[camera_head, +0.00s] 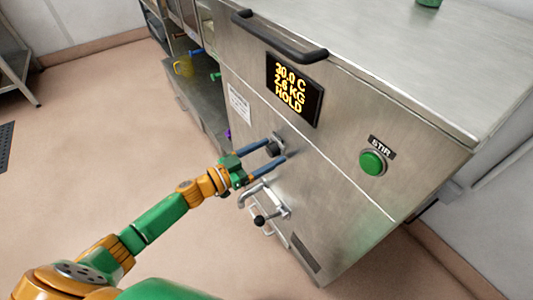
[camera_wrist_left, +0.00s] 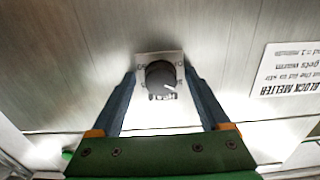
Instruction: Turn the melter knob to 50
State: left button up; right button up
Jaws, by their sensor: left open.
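The melter (camera_head: 330,175) is a steel cabinet with a dark display (camera_head: 294,89) that reads 30.0 C, 2.6 KG, HOLD. Its dark round knob (camera_head: 273,148) sits on the front, partly hidden by my gripper. In the left wrist view the knob (camera_wrist_left: 161,75) shows on a pale plate, with a white pointer line toward the lower right; the scale marks are too small to read. My left gripper (camera_head: 276,150) is open, with one blue finger on each side of the knob. In the wrist view gaps show between fingers and knob. My right gripper is not in view.
A green STIR button (camera_head: 373,162) is on the melter's front to the right. A tap with a lever (camera_head: 265,205) juts out just below my left gripper. A black lid handle (camera_head: 280,38) runs along the top edge. A printed notice (camera_head: 239,103) is left of the display.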

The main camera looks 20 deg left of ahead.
pick_arm(q)
jog(key=c, duration=1.2)
grip_shut()
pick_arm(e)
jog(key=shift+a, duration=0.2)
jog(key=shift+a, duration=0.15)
